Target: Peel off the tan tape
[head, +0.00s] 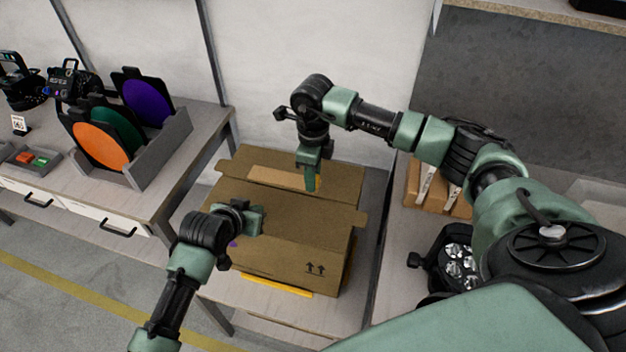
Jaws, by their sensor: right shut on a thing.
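A brown cardboard box (290,240) stands on a table in the middle of the head view. The tan tape (272,177) is a lighter strip along the far part of its top. My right gripper (311,186) points down at the right end of the strip and is shut on the tape there. The fingers hide that end. My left gripper (260,221) is low over the near left part of the box top. Its fingers are seen from above, so I cannot tell whether they are open or touching the box.
A grey rack (165,150) with orange, green and purple discs stands on the left bench. A black lamp with several lenses (459,262) and a wrapped brown parcel (413,188) are on the right surface. A yellow strip (270,285) lies by the box's near lower edge.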

